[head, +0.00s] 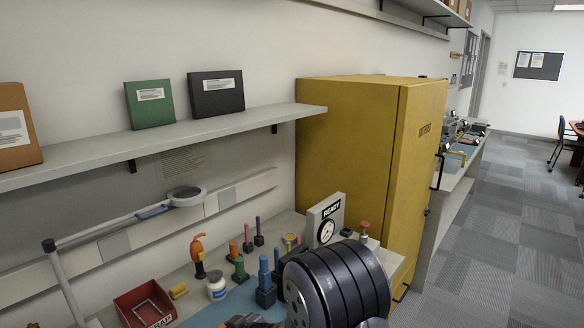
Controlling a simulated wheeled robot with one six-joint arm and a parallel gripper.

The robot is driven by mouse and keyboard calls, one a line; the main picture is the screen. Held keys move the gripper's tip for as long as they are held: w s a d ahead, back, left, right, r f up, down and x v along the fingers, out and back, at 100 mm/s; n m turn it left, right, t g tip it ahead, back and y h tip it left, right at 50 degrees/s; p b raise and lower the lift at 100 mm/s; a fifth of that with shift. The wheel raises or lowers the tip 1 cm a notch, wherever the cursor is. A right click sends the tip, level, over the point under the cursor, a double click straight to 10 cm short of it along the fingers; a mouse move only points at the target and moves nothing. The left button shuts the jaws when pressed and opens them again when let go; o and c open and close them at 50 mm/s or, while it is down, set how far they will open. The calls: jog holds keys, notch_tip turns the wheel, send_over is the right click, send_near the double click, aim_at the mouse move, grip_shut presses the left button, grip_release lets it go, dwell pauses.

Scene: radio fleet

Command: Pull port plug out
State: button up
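Several coloured upright plug-like pieces stand on the bench. They include a pink one (247,231), a purple one (258,228), a green one (240,268) and a blue one (264,274). I cannot tell which, if any, is the port plug. A dark piece (246,321) shows at the bottom edge, cut off, and I cannot tell what it is. A large dark ribbed part of my arm covers the bench at the bottom centre. My gripper does not show clearly in this view.
A red bin (146,302), an orange-handled tool (199,255), a white jar (216,288) and a dial gauge stand (326,222) crowd the bench. A magnifier lamp (187,197) reaches over it. A yellow cabinet (347,142) stands behind. Open carpet lies right.

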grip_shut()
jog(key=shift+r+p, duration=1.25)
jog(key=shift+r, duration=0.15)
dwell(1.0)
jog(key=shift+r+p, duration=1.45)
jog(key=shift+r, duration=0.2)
